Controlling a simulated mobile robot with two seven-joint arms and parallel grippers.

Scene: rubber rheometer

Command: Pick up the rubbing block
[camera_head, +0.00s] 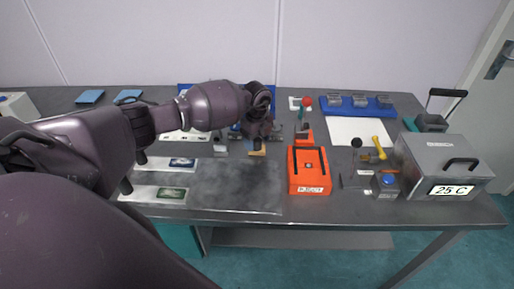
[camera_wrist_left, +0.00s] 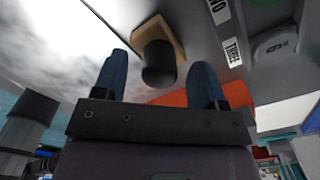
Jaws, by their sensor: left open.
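The rubbing block appears to be the small tan block with a dark handle on the table in the head view, its tan edge (camera_head: 257,153) showing just below my left gripper (camera_head: 257,138). In the left wrist view the block has a tan base (camera_wrist_left: 177,40) and a rounded black handle (camera_wrist_left: 159,65). My left gripper's two blue-grey fingers (camera_wrist_left: 160,78) are apart, with the black handle in line with the gap between them. I cannot tell whether either finger touches the handle. My right gripper is not in view.
A dark grey plate (camera_head: 235,185) lies in front of the block. An orange box (camera_head: 309,178) stands close to its right. A grey oven-like box (camera_head: 443,167) reading 25 C stands at the far right. A blue rack (camera_head: 357,108) is at the back.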

